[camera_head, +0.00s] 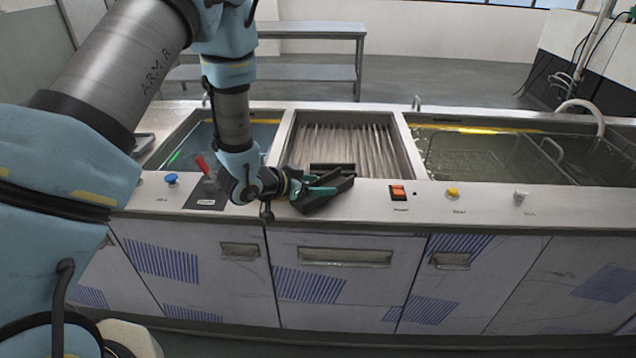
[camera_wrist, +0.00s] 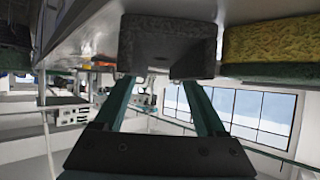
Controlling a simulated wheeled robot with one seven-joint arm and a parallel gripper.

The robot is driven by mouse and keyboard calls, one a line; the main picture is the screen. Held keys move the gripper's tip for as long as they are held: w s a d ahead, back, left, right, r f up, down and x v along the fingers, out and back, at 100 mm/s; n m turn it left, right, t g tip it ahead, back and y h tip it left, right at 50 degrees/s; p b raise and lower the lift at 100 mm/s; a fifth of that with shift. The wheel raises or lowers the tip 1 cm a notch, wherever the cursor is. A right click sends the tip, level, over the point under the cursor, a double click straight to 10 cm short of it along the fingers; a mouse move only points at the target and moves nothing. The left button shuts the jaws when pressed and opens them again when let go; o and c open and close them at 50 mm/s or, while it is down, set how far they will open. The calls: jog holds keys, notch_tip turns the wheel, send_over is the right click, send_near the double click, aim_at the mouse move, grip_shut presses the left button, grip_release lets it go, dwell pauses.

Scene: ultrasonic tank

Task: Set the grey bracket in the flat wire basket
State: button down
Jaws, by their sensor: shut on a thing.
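The grey bracket (camera_wrist: 170,42) is a dark grey, blocky piece at the top middle of the wrist view, between the tips of my two teal fingers. In the head view my gripper (camera_head: 328,188) is over the front edge of the counter, in front of the middle bay, shut on the dark bracket (camera_head: 322,200). The bracket looks tilted there and partly hidden by the fingers; I cannot tell whether it touches the counter. A wire basket (camera_head: 484,161) with a raised wire handle shows in the right tank, partly under the liquid.
The middle bay (camera_head: 345,140) has a ridged, pale floor. The left tank (camera_head: 183,140) is partly behind my arm. A red-handled lever (camera_head: 203,166), a blue knob (camera_head: 171,179), an orange switch (camera_head: 398,192) and a yellow button (camera_head: 453,193) stand along the front rim.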

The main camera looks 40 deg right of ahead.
jog(key=shift+f, duration=0.15)
grip_release()
